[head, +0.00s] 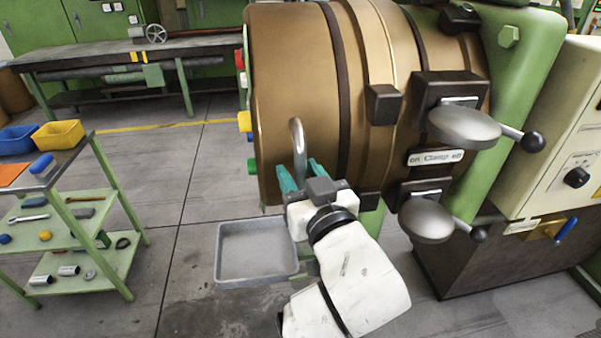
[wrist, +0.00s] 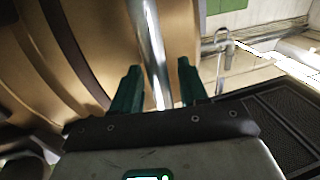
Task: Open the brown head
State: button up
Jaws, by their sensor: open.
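The brown head (head: 297,85) is a large bronze-brown drum on the green machine, in the middle of the head view; its curved side also fills the left of the wrist view (wrist: 95,40). A curved metal handle (head: 298,143) sticks out from its lower front side. My gripper (head: 299,174) is at the lower part of this handle, its two green fingers apart. In the wrist view the handle bar (wrist: 150,45) runs down between the open fingers of my gripper (wrist: 157,85). I cannot tell whether either finger touches the bar.
A grey tray (head: 256,252) sits low, just left of my arm. A green cart (head: 75,196) with bins and parts stands at the left. Clamp levers (head: 464,124) stick out at the right.

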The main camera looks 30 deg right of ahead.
grip_shut()
dwell(0.3)
dwell(0.3)
